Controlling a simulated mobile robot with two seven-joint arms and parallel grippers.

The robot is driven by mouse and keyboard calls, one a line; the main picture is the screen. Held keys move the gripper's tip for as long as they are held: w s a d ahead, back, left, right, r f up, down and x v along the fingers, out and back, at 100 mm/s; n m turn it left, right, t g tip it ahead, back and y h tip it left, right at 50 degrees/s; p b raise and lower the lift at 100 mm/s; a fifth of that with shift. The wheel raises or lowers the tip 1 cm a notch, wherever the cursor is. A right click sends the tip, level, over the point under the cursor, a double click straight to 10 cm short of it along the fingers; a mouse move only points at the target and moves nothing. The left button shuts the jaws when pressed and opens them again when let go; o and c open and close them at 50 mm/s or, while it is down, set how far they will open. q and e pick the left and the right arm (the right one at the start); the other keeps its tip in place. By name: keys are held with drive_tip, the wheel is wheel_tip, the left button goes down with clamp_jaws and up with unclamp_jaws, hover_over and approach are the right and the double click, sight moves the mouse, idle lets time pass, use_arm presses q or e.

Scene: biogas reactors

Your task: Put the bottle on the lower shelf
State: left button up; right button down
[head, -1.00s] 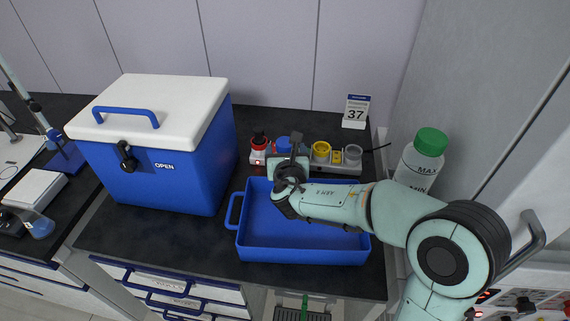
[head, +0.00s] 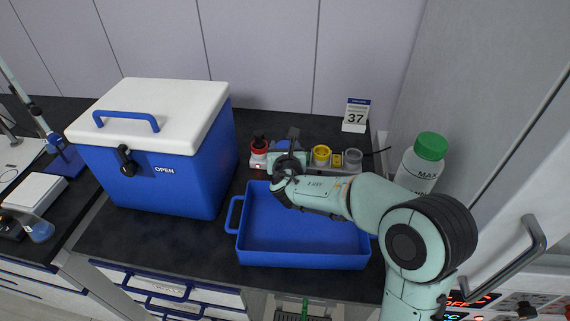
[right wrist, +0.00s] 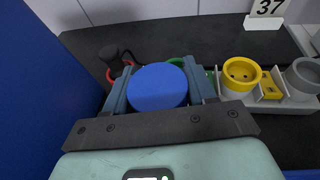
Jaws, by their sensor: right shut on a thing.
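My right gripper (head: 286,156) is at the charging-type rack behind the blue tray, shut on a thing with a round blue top. In the right wrist view this blue-topped bottle (right wrist: 157,88) sits between the two fingers; only its top shows and its body is hidden. I cannot tell whether it still rests in the rack. A larger white bottle with a green cap (head: 431,146) and MAX marking stands at the right, apart from the gripper. My left gripper is not in view. No lower shelf can be made out clearly.
The empty blue tray (head: 305,258) lies below my right forearm. A blue cooler box (head: 160,180) with a white lid stands to the left. The rack (head: 338,169) has red and yellow holders (head: 321,154). A "37" sign (head: 355,115) stands behind.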

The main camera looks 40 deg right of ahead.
drive_tip(key=shift+r, duration=0.2)
wheel_tip(320, 180, up, 9)
drive_tip(key=p, duration=0.3)
wheel_tip(320, 180, up, 11)
drive_tip(key=p, duration=0.4)
drive_tip(key=shift+f, duration=0.15)
